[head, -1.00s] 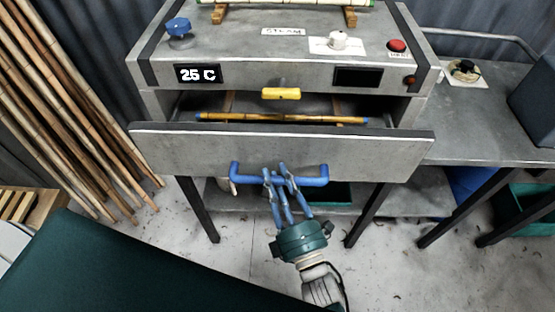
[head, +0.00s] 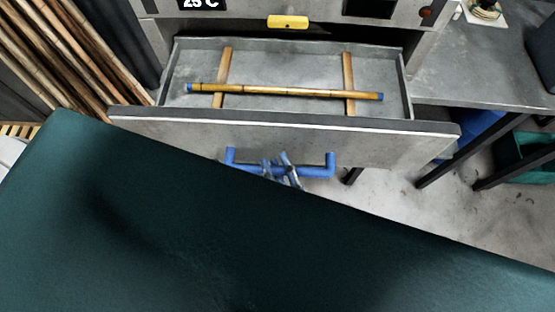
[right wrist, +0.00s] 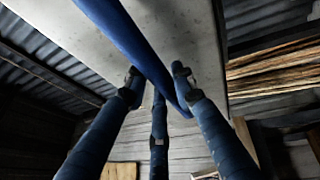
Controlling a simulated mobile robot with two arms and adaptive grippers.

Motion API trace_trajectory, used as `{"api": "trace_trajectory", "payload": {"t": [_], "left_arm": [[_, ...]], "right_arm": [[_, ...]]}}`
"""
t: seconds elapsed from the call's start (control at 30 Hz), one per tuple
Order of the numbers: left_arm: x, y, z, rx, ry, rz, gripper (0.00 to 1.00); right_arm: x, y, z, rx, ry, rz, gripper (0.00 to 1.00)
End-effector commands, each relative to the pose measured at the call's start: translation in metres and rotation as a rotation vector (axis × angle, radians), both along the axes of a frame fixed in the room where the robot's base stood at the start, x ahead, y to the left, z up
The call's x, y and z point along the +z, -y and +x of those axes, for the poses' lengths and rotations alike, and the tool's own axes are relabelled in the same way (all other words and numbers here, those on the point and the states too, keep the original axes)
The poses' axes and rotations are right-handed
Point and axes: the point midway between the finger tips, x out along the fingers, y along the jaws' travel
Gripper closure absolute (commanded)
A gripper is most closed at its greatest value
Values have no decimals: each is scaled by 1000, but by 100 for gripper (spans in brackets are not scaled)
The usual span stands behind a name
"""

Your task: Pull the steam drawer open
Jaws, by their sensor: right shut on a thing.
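The steam drawer (head: 285,133) is a grey metal drawer, pulled well out of the steam cabinet in the head view. A blue bar handle (head: 318,171) runs along its front; it also crosses the right wrist view (right wrist: 125,42). My right gripper (head: 283,163) is shut on the handle near its middle, and its fingers show around the bar in the right wrist view (right wrist: 158,85). A rattan pole (head: 290,92) with blue ends lies in the drawer across two wooden strips (head: 349,84). My left gripper is not in view.
A yellow latch (head: 287,22) sits on the cabinet above the drawer. My dark green body part covers the lower head view. Rattan poles (head: 60,60) lean at left. A grey table (head: 480,70) stands at right, with a green bin (head: 525,155) below.

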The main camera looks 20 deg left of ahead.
Motion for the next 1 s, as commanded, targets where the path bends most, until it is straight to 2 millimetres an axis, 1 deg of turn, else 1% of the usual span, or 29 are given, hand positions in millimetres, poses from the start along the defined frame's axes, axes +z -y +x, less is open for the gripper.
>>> {"api": "trace_trajectory", "payload": {"t": [0.23,0.27,0.3,0.33,0.57,0.63,0.73,0.87,1.0], "left_arm": [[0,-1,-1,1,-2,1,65],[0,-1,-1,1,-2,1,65],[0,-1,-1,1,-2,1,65],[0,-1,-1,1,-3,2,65],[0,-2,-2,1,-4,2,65],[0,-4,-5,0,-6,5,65],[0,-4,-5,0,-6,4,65],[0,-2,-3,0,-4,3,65],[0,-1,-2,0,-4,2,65]], "right_arm": [[-2,1,0,-1,-2,-5,100],[-2,1,0,-1,-2,-5,69],[-2,1,0,-1,-2,-5,61],[-2,1,0,-1,-1,-5,55],[-1,0,0,0,-1,-2,55],[-1,1,0,0,-1,-2,55],[-3,5,-5,0,-2,-2,55],[-7,17,-21,1,-5,-4,55],[-13,36,-45,0,-6,-5,55]]}}
